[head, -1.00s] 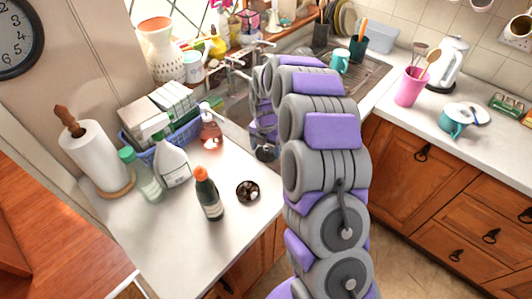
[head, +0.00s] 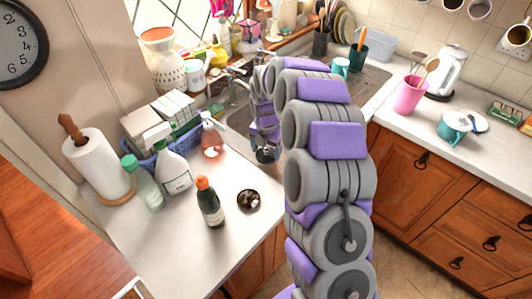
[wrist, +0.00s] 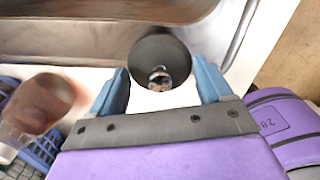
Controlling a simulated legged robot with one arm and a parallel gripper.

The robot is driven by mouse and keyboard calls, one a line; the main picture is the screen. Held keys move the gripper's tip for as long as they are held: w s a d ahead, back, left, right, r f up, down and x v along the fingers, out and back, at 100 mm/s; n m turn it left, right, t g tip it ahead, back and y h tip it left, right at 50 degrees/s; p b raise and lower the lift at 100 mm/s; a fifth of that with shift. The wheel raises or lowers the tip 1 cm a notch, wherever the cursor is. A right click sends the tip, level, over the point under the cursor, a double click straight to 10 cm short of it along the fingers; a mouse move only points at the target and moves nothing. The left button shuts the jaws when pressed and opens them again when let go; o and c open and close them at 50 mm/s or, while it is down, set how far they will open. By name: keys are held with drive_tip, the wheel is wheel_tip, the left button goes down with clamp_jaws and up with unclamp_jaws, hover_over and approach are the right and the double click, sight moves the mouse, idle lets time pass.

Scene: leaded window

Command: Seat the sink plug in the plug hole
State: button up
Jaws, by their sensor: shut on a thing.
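The sink plug (wrist: 150,50) is a dark grey round disc with a shiny metal fitting at its near edge, seen in the wrist view. My gripper (wrist: 161,68) is shut on it, with one blue-grey finger on each side. The plug hangs over the near rim of the metal sink (wrist: 65,40), partly against the white counter. In the head view my gripper (head: 265,154) is low at the near end of the sink (head: 239,119), largely hidden by my arm. The plug hole is not visible in either current view.
A soap dispenser (head: 212,138), a spray bottle (head: 173,168) and a blue basket (head: 168,145) stand left of the sink. The tap (head: 238,78) is behind it.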

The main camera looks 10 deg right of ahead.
drive_tip(key=s+d, duration=0.2)
drive_tip(key=d, duration=0.2)
drive_tip(key=s+d+r+p, duration=0.1)
drive_tip(key=s+d, duration=0.2)
drive_tip(key=d, duration=0.2)
drive_tip(key=s+d+p, duration=0.1)
drive_tip(key=s+d, duration=0.1)
drive_tip(key=d, duration=0.3)
drive_tip(key=shift+s+d+r, duration=0.15)
drive_tip(key=shift+s+r, duration=0.05)
drive_tip(key=shift+r, duration=0.15)
drive_tip(key=shift+w+a+r+m, duration=0.15)
drive_tip(key=shift+a+m, duration=0.35)
drive_tip(key=shift+m, duration=0.4)
drive_tip(key=a+r+m, duration=0.2)
drive_tip(key=a+m, duration=0.4)
drive_tip(key=m, duration=0.7)
drive_tip(key=w+a+r+m, duration=0.1)
drive_tip(key=a+r+m, duration=0.1)
drive_tip(key=a+m, duration=0.5)
drive_tip(key=m, duration=0.6)
drive_tip(key=shift+w+a+r, duration=0.15)
drive_tip(key=shift+r, duration=0.25)
drive_tip(key=shift+w, duration=0.1)
